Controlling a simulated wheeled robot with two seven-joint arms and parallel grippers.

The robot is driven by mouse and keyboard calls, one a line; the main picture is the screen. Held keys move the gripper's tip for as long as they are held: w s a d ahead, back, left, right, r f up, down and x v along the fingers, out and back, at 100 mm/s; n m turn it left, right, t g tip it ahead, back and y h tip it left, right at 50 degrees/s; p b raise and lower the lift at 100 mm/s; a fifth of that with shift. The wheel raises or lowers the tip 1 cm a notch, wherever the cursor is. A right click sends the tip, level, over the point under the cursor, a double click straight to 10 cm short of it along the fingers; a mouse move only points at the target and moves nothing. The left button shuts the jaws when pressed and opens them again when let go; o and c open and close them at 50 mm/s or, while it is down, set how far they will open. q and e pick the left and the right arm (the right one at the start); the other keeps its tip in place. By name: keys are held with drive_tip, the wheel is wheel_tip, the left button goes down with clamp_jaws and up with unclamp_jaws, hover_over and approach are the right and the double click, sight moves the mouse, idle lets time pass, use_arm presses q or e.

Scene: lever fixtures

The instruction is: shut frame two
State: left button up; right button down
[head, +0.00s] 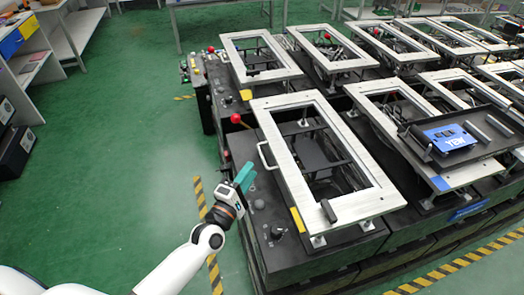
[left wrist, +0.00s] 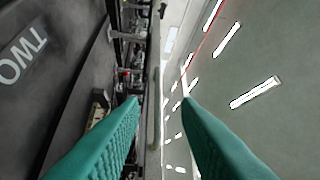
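The nearest silver frame (head: 270,140) sits raised above a black fixture, with a pale handle (head: 264,156) on its left side. I cannot tell how far it is tilted. The word TWO (left wrist: 22,55) shows on a dark surface in the left wrist view. My left gripper (head: 244,178), with teal fingers, is just below and left of the handle in the head view. In the left wrist view its fingers (left wrist: 161,101) are apart, and a pale upright bar (left wrist: 153,115), which looks like the handle, shows between them, not gripped. My right gripper is out of view.
A red-knobbed lever (head: 236,118) stands at the fixture's back left corner. More framed fixtures stand behind and to the right, one bearing a black tray (head: 470,152) with a blue plate. The green floor (head: 120,130) at left is clear.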

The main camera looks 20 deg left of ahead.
sight(261, 153)
use_arm(q)
drive_tip(key=x, duration=0.8)
drive_tip(key=shift+f+p, duration=0.15)
drive_tip(key=shift+p, duration=0.15)
drive_tip(key=shift+c, duration=0.3)
clamp_jaws()
